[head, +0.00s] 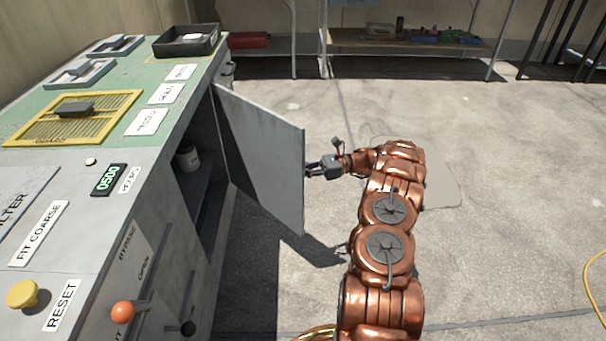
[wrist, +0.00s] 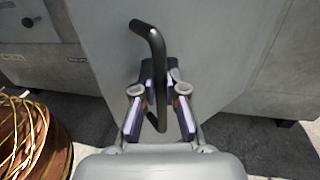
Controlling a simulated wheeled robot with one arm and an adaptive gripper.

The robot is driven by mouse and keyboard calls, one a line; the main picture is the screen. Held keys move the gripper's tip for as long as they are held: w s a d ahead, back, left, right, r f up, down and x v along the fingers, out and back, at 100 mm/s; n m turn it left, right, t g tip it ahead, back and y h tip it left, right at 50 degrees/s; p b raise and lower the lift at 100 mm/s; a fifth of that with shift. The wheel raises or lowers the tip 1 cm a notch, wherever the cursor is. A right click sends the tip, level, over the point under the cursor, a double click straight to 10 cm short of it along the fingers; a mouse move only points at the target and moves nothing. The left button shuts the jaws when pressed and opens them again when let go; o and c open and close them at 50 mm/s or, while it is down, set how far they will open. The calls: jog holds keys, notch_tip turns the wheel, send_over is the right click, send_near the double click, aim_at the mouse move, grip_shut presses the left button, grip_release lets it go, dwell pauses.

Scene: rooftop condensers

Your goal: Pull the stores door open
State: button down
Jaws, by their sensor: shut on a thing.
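The stores door (head: 262,155) is a grey panel standing open from the side of the grey cabinet in the head view. Its far edge is swung out over the floor. In the wrist view the door (wrist: 112,45) fills the middle, with a black bar handle (wrist: 152,38) on it. My gripper (wrist: 160,95) is shut on the handle, one finger on each side. In the head view my gripper (head: 316,170) is at the door's outer side, near its free edge; the handle is hidden there. Inside the cabinet opening a white container (head: 187,158) shows on a shelf.
The cabinet's green top (head: 150,75) carries a black tray (head: 187,41) and a yellow grille (head: 72,118). An orange knob (head: 122,312) sticks out near the front. Concrete floor to the right is clear up to a yellow hose (head: 590,280). A shelf unit (head: 410,45) stands at the back.

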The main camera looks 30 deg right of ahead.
jog(key=shift+s+d+f, duration=0.1)
jog(key=shift+d, duration=0.15)
jog(key=c, duration=1.5)
grip_release()
jog(key=shift+d, duration=0.1)
jog(key=o, duration=0.3)
